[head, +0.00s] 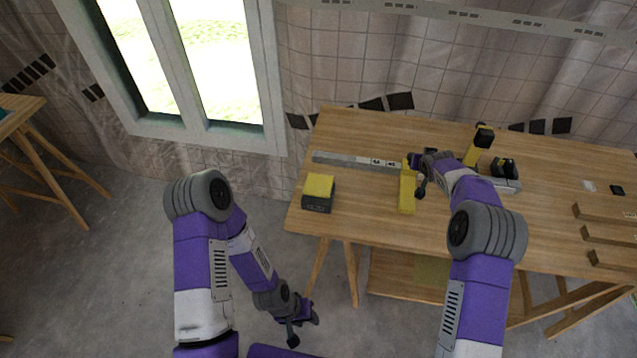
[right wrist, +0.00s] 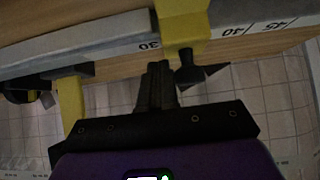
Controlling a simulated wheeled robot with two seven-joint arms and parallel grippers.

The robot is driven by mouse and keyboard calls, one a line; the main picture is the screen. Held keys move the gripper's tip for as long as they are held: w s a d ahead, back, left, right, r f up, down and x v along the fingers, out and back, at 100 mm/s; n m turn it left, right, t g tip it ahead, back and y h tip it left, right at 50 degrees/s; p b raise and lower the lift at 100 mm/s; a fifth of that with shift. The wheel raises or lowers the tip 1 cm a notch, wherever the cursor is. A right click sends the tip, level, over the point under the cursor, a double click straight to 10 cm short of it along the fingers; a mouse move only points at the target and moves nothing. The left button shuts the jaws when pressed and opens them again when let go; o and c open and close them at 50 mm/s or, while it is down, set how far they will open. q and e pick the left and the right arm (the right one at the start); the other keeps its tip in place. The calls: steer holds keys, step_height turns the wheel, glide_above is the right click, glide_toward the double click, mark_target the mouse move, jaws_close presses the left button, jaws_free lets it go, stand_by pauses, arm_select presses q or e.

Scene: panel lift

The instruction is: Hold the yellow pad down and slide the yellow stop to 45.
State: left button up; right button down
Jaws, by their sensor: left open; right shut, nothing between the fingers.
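The yellow pad (head: 319,185) sits on a dark box at the table's front left corner. The yellow stop (head: 407,192) is a long block at the right part of the grey rail (head: 340,159). In the right wrist view the stop (right wrist: 182,25) covers the scale between the 30 and 40 marks, with a dark knob (right wrist: 190,72) by it. My right gripper (head: 413,164) is shut and empty beside the stop; its fingers (right wrist: 158,68) are on the 30 side, contact unclear. My left gripper (head: 302,326) is open and empty, low in front of the table, away from the pad.
A yellow and black tool (head: 478,147) and a black object (head: 504,168) stand behind my right arm. Wooden pieces (head: 604,212) lie at the table's right side, near a small dark item (head: 617,190). The tabletop between pad and stop is clear.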

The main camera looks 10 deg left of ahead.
steer(key=shift+r, duration=0.1)
stand_by(0.4)
step_height(320, 180, up, 5)
steer(key=shift+f+p, duration=0.1)
steer(key=shift+p, duration=1.15)
